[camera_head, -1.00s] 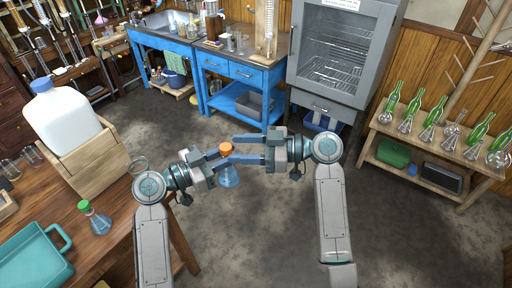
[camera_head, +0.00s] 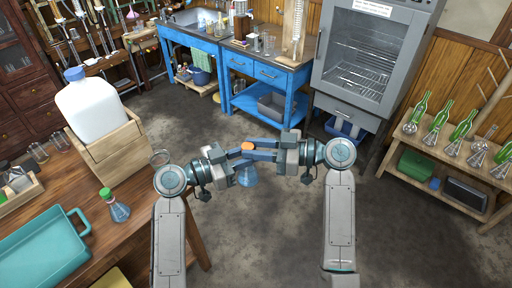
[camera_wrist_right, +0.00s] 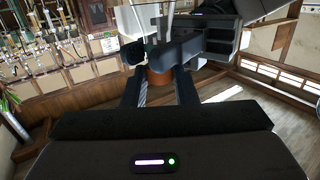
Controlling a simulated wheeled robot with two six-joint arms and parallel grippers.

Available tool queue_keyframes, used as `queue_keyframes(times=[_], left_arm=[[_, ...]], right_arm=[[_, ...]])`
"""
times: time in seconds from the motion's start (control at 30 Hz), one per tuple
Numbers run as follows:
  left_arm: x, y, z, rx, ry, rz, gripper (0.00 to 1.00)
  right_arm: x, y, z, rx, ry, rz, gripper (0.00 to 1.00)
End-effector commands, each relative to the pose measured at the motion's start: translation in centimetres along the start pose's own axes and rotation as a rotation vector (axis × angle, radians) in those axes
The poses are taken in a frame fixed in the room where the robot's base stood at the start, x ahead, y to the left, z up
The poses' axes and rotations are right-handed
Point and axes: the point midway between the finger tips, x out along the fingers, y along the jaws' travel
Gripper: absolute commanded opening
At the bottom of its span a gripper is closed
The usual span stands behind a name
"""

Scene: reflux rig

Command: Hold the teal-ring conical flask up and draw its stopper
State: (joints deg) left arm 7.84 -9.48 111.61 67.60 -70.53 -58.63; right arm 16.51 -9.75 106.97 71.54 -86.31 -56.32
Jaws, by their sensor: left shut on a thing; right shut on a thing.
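A conical flask (camera_head: 247,177) with bluish glass hangs upright in the air between my two arms. Its orange stopper (camera_head: 248,146) shows at the top, and I cannot tell whether it is still seated in the neck. My left gripper (camera_head: 240,161) is shut on the flask near its neck. My right gripper (camera_head: 256,150) comes from the right, shut on the stopper. In the right wrist view the orange stopper (camera_wrist_right: 158,78) sits between the right fingers, with the left gripper (camera_wrist_right: 172,52) just beyond. The flask's ring is hidden or too small to make out.
The wooden table (camera_head: 150,240) at left holds a green-stoppered flask (camera_head: 118,207), a teal tray (camera_head: 40,252) and a crate (camera_head: 110,150) with a white jug (camera_head: 92,108). A blue bench (camera_head: 268,90), an oven (camera_head: 365,60) and a bottle rack (camera_head: 440,160) stand farther off. Floor ahead is clear.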

Motion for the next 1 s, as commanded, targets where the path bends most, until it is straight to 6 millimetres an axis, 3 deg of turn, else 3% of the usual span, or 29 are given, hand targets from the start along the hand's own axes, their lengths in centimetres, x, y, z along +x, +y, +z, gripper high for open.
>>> queue_keyframes(times=[0.27,1.0], left_arm=[[0.0,0.0,0.0,0.0,0.0,0.0,0.0],[0.0,0.0,0.0,0.0,0.0,0.0,0.0]], right_arm=[[0.0,0.0,-0.2,-0.001,0.0,0.0,0.04],[-0.3,0.0,-3.9,-0.001,0.0,0.001,0.04]])
